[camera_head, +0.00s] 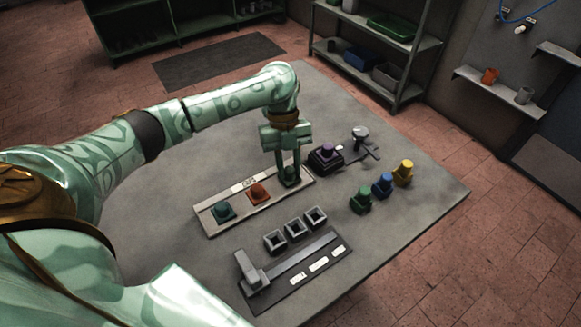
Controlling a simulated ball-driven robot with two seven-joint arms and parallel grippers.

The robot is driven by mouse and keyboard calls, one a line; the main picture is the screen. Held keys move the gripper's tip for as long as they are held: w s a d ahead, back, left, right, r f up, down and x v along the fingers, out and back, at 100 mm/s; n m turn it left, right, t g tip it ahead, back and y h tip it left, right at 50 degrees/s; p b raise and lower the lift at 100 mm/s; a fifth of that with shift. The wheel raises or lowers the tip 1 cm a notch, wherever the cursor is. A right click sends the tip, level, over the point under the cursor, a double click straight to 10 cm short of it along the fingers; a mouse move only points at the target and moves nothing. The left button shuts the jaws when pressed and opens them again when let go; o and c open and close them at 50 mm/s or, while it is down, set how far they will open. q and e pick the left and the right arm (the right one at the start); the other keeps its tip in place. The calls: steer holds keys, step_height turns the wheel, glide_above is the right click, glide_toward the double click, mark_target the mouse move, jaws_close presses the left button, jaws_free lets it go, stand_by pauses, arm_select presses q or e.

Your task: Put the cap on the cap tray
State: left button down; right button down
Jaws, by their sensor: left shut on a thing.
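The cap tray (205,219) is a long pale board with a label, lying on the grey table. A teal cap (223,211) sits at its left end and an orange cap (258,193) near its middle. My left gripper (290,176) points down over the tray's right end. It is shut on a dark teal cap (291,181), partly hidden by the fingers. The held cap is at the tray's surface or just above it; I cannot tell which. My right gripper is not in view.
A black block with a purple top (328,150) and a press with a round grey knob (360,132) stand right of the gripper. Green (361,201), blue (382,187) and yellow (403,173) pieces stand farther right. Three grey square holders (295,229) and a dark panel (325,262) lie in front.

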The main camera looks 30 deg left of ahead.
arm_select(q)
steer(key=shift+r, duration=0.15)
steer(key=c, duration=1.2)
jaws_free()
steer(key=shift+o, duration=0.2)
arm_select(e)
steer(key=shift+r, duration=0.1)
arm_select(q)
steer(key=p+v, duration=0.4)
steer(key=v, duration=0.8)
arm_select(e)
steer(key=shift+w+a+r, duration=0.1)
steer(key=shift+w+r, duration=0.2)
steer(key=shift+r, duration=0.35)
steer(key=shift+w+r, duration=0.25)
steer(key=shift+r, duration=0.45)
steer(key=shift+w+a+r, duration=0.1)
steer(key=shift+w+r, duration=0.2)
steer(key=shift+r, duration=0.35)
arm_select(q)
steer(key=shift+s, duration=0.1)
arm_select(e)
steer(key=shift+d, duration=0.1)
